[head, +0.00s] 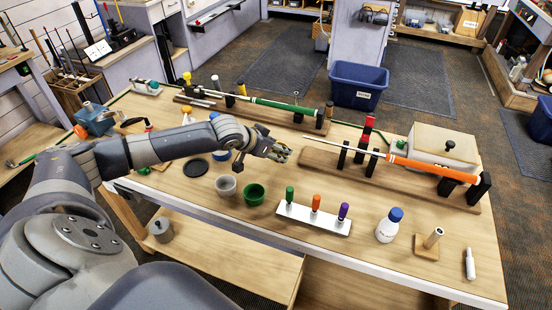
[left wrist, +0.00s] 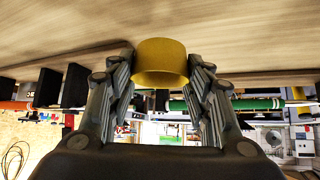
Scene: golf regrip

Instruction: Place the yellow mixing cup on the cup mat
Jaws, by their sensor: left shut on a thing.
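My left gripper (head: 280,152) reaches in from the left over the middle of the workbench. In the left wrist view (left wrist: 160,85) its fingers are closed around the yellow mixing cup (left wrist: 160,60). In the head view only small bits of yellow show among the fingers, so most of the cup is hidden there. A flat black disc (head: 194,167), which looks like the cup mat, lies on the bench left of the gripper, near my forearm, with nothing on it. My right gripper is not in view.
A grey cup (head: 226,186) and a green cup (head: 253,194) stand right of the disc. A white rack (head: 315,220) with coloured handles is in front of the gripper. A club with an orange grip (head: 430,169) lies in a stand at right. A white bottle (head: 387,230) stands nearer.

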